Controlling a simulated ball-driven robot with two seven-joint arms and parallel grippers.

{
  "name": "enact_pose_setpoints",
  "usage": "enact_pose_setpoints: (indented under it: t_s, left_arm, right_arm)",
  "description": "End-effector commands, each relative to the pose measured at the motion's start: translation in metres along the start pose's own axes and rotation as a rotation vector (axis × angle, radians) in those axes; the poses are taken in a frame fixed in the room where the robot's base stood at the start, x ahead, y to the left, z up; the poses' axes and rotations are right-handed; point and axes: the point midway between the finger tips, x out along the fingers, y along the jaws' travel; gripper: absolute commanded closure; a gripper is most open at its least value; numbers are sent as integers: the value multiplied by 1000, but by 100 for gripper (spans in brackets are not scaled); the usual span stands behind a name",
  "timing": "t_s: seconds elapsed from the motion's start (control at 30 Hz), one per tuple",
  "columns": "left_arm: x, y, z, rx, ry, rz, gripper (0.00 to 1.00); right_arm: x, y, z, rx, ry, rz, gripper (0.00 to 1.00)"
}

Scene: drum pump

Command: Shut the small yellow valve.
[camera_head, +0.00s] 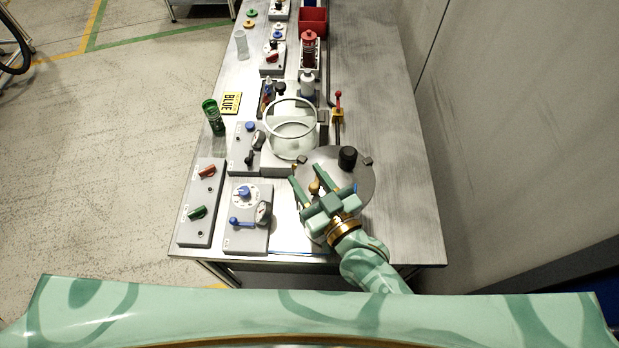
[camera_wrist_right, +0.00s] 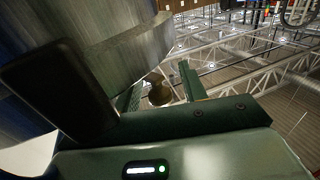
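The small yellow valve (camera_head: 338,114) sits on a pipe along the right side of the equipment on the table in the head view. It has a yellow body and a red-tipped lever (camera_head: 338,97) that points away from me. My right gripper (camera_head: 308,175) is well nearer to me than the valve, above the round grey lid (camera_head: 363,183). Its two fingers are spread apart. A brass knob (camera_head: 314,187) shows between them, and it also shows in the right wrist view (camera_wrist_right: 160,93); I cannot tell if they touch it. The valve is not seen in the wrist view. My left gripper is not in view.
A black knob (camera_head: 347,157) stands up from the lid. A clear round vessel (camera_head: 291,130) is beyond it to the left. Grey control boxes (camera_head: 246,218) line the left of the table. The table's right side (camera_head: 392,130) is clear, with a wall beyond.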

Motion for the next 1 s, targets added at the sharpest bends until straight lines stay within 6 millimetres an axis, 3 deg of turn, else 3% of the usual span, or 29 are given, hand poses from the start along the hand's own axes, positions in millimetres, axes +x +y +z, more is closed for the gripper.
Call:
enact_pose_setpoints:
  t_s: [0.03, 0.13, 0.17, 0.33, 0.63, 0.97, 1.0]
  left_arm:
    - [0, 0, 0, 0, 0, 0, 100]
    - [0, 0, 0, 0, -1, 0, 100]
    - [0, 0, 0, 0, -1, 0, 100]
    - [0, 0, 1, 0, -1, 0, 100]
    - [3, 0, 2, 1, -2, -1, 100]
    - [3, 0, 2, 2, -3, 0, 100]
    - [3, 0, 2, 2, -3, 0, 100]
  right_arm:
    - [0, 0, 0, 0, 0, 0, 71]
    - [0, 0, 0, 0, 0, 0, 99]
    - [0, 0, 0, 0, 0, 0, 100]
    - [0, 1, -1, -5, 3, -19, 100]
    - [-6, 4, -1, -7, 6, -209, 100]
    - [-7, 5, -1, 1, 2, -231, 100]
    - [-7, 5, -1, 1, 2, -231, 76]
